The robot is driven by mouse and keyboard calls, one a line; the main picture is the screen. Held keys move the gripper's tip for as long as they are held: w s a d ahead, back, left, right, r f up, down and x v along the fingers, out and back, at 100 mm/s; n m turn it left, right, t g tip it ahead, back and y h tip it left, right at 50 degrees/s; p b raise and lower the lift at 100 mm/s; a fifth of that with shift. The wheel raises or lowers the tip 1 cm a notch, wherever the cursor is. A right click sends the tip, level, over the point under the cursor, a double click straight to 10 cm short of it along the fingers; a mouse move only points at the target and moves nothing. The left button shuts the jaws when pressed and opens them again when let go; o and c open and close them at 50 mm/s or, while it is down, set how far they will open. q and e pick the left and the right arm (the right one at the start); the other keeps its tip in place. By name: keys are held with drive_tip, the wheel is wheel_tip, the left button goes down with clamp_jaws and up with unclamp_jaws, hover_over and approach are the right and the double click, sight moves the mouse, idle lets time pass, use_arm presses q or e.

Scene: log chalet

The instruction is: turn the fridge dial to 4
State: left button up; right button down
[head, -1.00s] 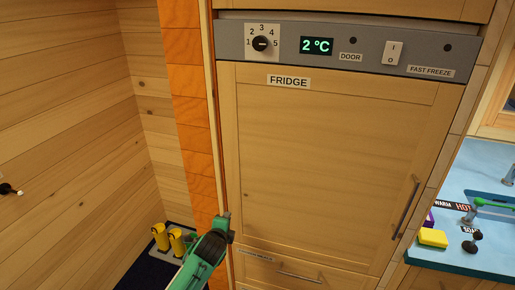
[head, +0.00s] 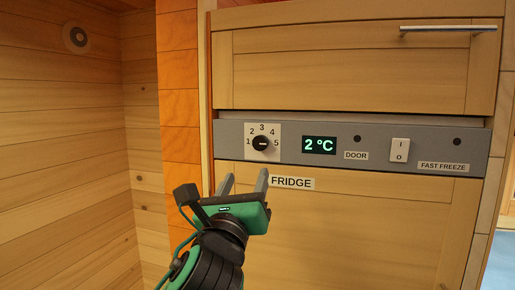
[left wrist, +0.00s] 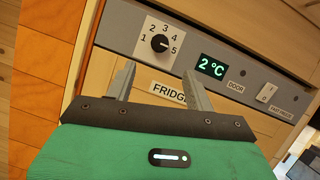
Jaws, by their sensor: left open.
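The fridge dial (head: 262,143) is a round black knob on a white plate numbered 1 to 5, at the left end of the grey panel. Its white mark looks level and appears to point right, toward the 5. The dial also shows in the left wrist view (left wrist: 160,43), beyond the fingers. My left gripper (head: 243,178) is open and empty, below the dial and apart from it, with its fingers pointing up. In the left wrist view its two fingers (left wrist: 158,78) are spread wide below the dial. My right gripper is not in view.
The grey panel (head: 230,136) also carries a green display (head: 319,145) reading 2 °C, a white rocker switch (head: 400,150) and dark round spots. A FRIDGE label (head: 292,183) is on the door below. A cupboard with a bar handle (head: 448,29) is above. Wooden walls stand left.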

sight(259, 144)
use_arm(q)
drive_tip(key=p+x, duration=0.3)
drive_tip(key=x, duration=0.9)
drive_tip(key=shift+f, duration=0.1)
drive_tip(key=c, duration=1)
